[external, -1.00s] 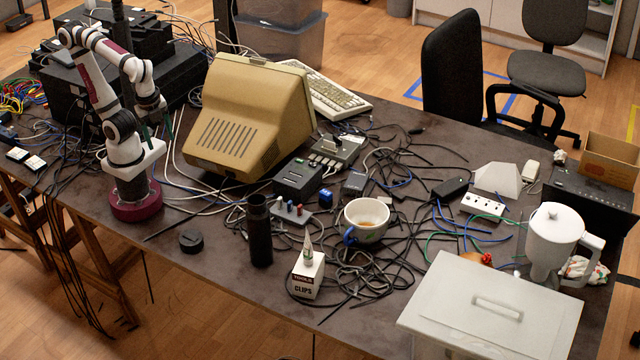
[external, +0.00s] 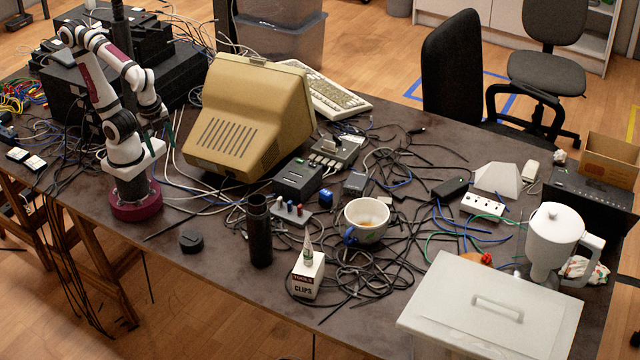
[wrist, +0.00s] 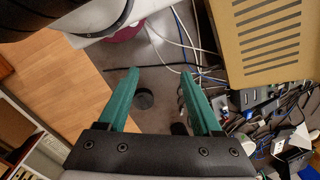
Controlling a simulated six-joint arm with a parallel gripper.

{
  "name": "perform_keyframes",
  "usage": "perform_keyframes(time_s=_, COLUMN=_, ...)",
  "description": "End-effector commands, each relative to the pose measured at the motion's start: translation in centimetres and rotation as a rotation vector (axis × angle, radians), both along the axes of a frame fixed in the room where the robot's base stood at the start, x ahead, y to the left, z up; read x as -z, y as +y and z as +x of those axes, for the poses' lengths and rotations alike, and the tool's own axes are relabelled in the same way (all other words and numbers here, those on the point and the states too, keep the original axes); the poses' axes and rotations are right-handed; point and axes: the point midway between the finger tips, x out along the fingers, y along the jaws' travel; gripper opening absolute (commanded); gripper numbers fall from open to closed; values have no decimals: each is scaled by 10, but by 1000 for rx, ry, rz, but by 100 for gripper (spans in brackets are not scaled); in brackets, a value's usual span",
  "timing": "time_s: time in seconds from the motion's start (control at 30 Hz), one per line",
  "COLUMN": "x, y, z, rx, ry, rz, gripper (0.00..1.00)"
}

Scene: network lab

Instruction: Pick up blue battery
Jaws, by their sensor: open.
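My gripper (external: 165,136) is high above the left part of the table, left of the beige monitor, with green fingers. In the wrist view my gripper (wrist: 160,74) is open, with nothing between its fingers. I cannot tell which blue piece is the battery.
A beige monitor (external: 246,122) stands between my arm and the table's middle. A black bottle (external: 259,232), a clips box (external: 307,277) and a cup (external: 367,219) stand near the small parts. Loose cables cover the middle. A black round cap (wrist: 144,98) shows below the fingers.

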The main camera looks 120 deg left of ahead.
Motion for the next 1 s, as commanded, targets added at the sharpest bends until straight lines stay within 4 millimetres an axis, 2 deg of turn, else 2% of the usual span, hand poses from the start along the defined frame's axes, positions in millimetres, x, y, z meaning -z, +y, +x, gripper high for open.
perform_keyframes(time_s=0.3, x=0, y=0, z=0, rx=0, ry=0, rz=0, gripper=65)
perform_keyframes(time_s=0.37, x=-2, y=0, z=5, rx=-5, ry=-2, rz=-7, gripper=65)
perform_keyframes(time_s=0.43, x=-11, y=1, z=31, rx=-26, ry=-8, rz=-43, gripper=65)
perform_keyframes(time_s=0.47, x=-15, y=3, z=51, rx=-40, ry=-17, rz=-68, gripper=65)
perform_keyframes(time_s=0.5, x=-21, y=10, z=84, rx=-64, ry=-34, rz=-108, gripper=65)
perform_keyframes(time_s=0.57, x=-24, y=33, z=142, rx=-104, ry=-80, rz=-172, gripper=65)
perform_keyframes(time_s=0.6, x=-22, y=56, z=180, rx=-130, ry=-120, rz=-209, gripper=65)
perform_keyframes(time_s=0.63, x=-18, y=77, z=207, rx=-149, ry=-152, rz=-232, gripper=65)
perform_keyframes(time_s=0.67, x=-12, y=99, z=230, rx=-166, ry=-185, rz=-250, gripper=65)
perform_keyframes(time_s=0.7, x=-3, y=131, z=256, rx=-189, ry=-229, rz=-268, gripper=65)
perform_keyframes(time_s=0.73, x=5, y=154, z=272, rx=-205, ry=-263, rz=-277, gripper=65)
perform_keyframes(time_s=0.8, x=25, y=204, z=298, rx=-234, ry=-329, rz=-288, gripper=65)
perform_keyframes(time_s=0.9, x=44, y=251, z=313, rx=-258, ry=-392, rz=-286, gripper=65)
perform_keyframes(time_s=1.0, x=57, y=269, z=320, rx=-267, ry=-417, rz=-283, gripper=65)
